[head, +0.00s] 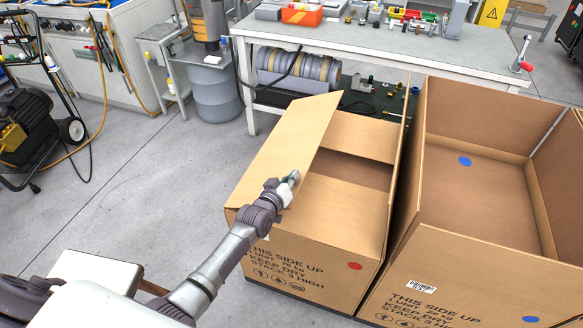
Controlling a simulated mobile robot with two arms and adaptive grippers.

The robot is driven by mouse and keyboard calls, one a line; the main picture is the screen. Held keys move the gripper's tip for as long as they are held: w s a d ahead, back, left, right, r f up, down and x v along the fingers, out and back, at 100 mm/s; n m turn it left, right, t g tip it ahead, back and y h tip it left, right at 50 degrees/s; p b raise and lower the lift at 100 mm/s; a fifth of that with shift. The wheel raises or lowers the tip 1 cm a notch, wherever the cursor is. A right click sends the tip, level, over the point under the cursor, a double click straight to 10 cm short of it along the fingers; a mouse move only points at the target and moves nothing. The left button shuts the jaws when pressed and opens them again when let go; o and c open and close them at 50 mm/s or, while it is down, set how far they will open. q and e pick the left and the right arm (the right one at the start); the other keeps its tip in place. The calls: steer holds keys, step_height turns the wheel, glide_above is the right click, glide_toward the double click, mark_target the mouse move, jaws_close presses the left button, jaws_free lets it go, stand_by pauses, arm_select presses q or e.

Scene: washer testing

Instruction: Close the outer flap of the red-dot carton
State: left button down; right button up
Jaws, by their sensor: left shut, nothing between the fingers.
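The red-dot carton (318,262) stands in the middle of the head view, with a red dot (355,266) on its front face. Its left outer flap (283,150) slants inward over the left part of the opening. The right outer flap (402,150) stands up, near the neighbouring carton. The front inner flap (345,208) and back inner flap (358,137) lie folded inward, with a dark gap between them. My left gripper (291,179) is shut and empty at the front part of the left flap; I cannot tell whether it touches. My right gripper is not in view.
An open blue-dot carton (465,262) stands close on the right. A workbench (385,50) with tools runs behind both cartons. A grey drum (213,90) and a wheeled machine (30,125) stand to the left. The floor (140,180) left of the cartons is clear.

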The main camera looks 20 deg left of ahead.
arm_select(q)
steer(key=d+f+b, duration=0.1)
steer(key=f, duration=0.1)
steer(key=f+m+b, duration=0.1)
steer(key=f, duration=0.1)
steer(key=d+f+m+y+b, duration=0.1)
steer(key=f, duration=0.1)
steer(key=shift+d+f, duration=0.3)
steer(key=shift+f, duration=0.1)
steer(key=shift+d+f+b, duration=0.2)
steer(key=shift+f+b, duration=0.1)
steer(key=shift+f, duration=0.5)
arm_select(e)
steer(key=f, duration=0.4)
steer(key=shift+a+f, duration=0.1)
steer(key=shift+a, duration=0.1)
arm_select(q)
steer(key=shift+d, duration=0.1)
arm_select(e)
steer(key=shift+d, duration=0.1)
